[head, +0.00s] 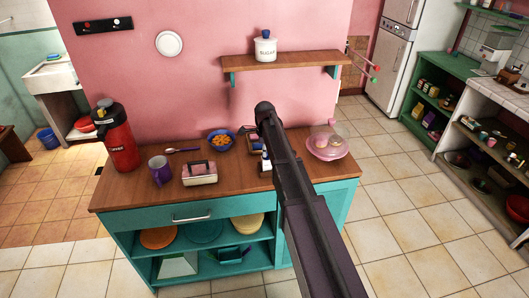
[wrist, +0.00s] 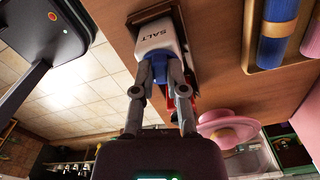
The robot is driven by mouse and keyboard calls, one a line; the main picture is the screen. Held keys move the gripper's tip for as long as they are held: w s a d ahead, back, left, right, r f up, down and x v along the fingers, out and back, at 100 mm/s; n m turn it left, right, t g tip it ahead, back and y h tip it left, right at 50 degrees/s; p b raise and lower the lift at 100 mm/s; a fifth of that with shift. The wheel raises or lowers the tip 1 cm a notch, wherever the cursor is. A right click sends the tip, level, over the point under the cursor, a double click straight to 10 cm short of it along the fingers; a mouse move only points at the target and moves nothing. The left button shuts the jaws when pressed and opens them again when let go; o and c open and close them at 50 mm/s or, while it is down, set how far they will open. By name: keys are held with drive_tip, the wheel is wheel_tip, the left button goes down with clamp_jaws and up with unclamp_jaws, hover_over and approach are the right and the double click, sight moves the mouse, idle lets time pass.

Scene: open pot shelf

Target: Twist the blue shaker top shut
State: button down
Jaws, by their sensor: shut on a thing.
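The salt shaker (wrist: 156,38) has a white body marked SALT and a blue top (wrist: 159,60). In the wrist view my gripper (wrist: 160,68) has its two fingers closed on the blue top, one on each side. The fingers cover part of the top, so I cannot tell whether it sits fully down on the body. In the head view a small white and blue item (head: 266,161), seemingly the shaker, shows beside my arm on the wooden counter (head: 222,190). My gripper's fingers are hidden there behind my arm.
A red flask (head: 117,140), a purple mug (head: 160,171), a pink-lidded box (head: 199,173) and a blue bowl of orange food (head: 221,140) stand to the left. A pink bowl (head: 327,147) stands to the right. A wall shelf (head: 284,61) hangs above.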

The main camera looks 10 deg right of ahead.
drive_tip(key=m, duration=0.5)
drive_tip(key=shift+w+d, duration=0.1)
drive_tip(key=shift+w, duration=0.05)
drive_tip(key=shift+m, duration=0.4)
drive_tip(key=c, duration=0.7)
unclamp_jaws()
drive_tip(key=shift+o, duration=0.2)
drive_tip(key=shift+n, duration=0.6)
